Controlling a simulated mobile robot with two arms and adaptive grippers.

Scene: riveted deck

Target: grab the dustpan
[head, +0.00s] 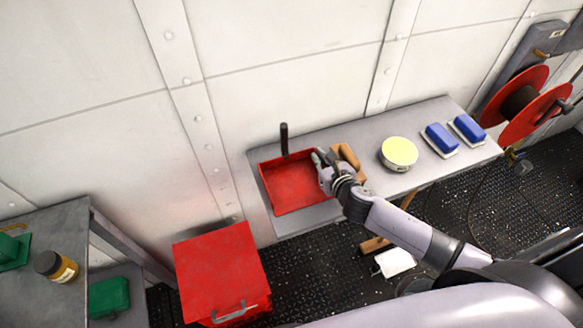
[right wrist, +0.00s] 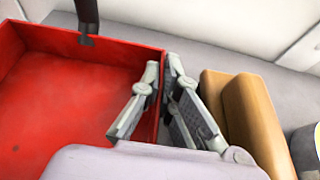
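The dustpan is a shallow red pan (head: 292,188) with an upright black handle (head: 284,140) at its back edge. It rests flat on the grey bench by the wall. In the right wrist view the red pan (right wrist: 75,105) fills the left side. My right gripper (head: 319,158) is at the pan's right side wall. In the right wrist view its fingers (right wrist: 162,68) straddle that wall, one inside and one outside, with tips closed against it. My left gripper is not in view.
The grey bench (head: 440,120) also holds tan wooden-looking blocks (head: 348,156) close right of my gripper, a round tin (head: 399,152) and two blue-topped brushes (head: 440,139). A red bin (head: 220,272) stands below left. A red reel (head: 525,105) is far right.

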